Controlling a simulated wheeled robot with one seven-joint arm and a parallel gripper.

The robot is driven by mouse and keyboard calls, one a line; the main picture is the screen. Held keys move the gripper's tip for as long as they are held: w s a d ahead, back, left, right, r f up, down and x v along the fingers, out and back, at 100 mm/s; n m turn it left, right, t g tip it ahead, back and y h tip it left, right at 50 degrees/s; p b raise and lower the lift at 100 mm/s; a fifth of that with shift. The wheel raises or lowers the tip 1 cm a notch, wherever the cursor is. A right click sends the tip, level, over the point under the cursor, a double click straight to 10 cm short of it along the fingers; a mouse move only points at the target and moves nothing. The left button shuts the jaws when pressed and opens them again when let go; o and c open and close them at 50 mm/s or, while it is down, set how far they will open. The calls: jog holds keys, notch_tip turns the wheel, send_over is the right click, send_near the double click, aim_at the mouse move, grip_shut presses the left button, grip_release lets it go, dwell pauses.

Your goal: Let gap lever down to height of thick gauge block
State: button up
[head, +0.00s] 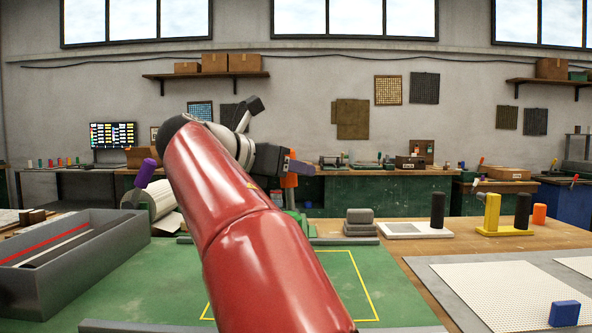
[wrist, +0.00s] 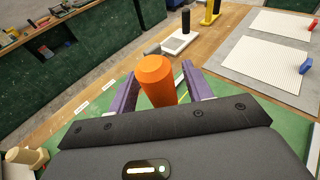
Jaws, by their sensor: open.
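An orange cylindrical handle (wrist: 157,82), which looks like the grip of the gap lever, stands between the two purple fingers of my gripper (wrist: 160,86) in the wrist view. The fingers are open on either side of it, with a gap on its right. In the head view the handle (head: 289,181) shows just below my gripper (head: 299,167), with green parts under it. My red arm hides much of what lies around its base. Grey stacked blocks (head: 360,222) stand right of it; I cannot tell whether the thick gauge block is among them.
A grey open bin (head: 104,253) stands at the left on the green mat (head: 160,285). A white plate with a black cylinder (head: 437,211) and a yellow stand (head: 490,213) are at the right. White dotted sheets (head: 500,290) and a blue block (head: 564,314) lie front right.

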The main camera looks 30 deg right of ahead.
jog(key=v, duration=0.6)
dwell(0.4)
